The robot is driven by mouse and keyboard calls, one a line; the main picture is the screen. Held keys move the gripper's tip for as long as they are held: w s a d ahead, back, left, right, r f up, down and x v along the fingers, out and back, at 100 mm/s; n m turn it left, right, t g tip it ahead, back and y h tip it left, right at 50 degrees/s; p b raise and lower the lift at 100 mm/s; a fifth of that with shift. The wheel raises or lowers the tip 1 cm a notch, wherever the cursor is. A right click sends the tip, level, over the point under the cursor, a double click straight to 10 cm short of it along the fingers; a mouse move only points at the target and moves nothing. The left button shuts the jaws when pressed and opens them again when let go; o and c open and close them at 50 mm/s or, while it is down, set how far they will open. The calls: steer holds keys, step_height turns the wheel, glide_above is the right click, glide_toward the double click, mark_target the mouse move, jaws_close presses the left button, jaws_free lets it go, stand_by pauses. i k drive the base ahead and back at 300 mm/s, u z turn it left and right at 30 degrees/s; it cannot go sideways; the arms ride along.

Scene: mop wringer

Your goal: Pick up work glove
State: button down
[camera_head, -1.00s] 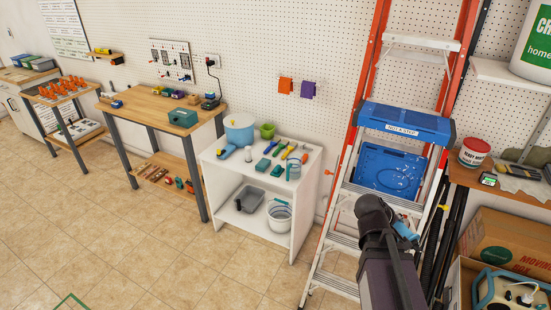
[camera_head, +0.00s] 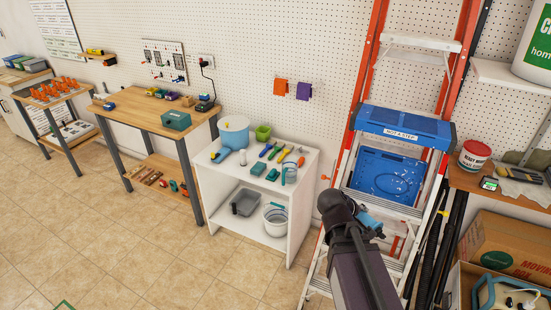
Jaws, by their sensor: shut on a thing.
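I cannot pick out a work glove for certain in this view. A flat grey, cloth-like item (camera_head: 520,172) lies on the wooden table at the right, too unclear to name. My dark arm rises from the bottom, in front of the ladder.
A stepladder (camera_head: 410,127) with a blue top leans at the pegboard wall. A white shelf unit (camera_head: 238,190) holds tools, a blue pot (camera_head: 234,135) and buckets. A workbench (camera_head: 148,115) stands further left. A cardboard box (camera_head: 515,243) is under the right table. The tiled floor at left is clear.

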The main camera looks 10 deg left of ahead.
mark_target(514, 174)
steer(key=u, duration=0.7)
steer(key=i, duration=1.4)
steer(key=z, duration=0.1)
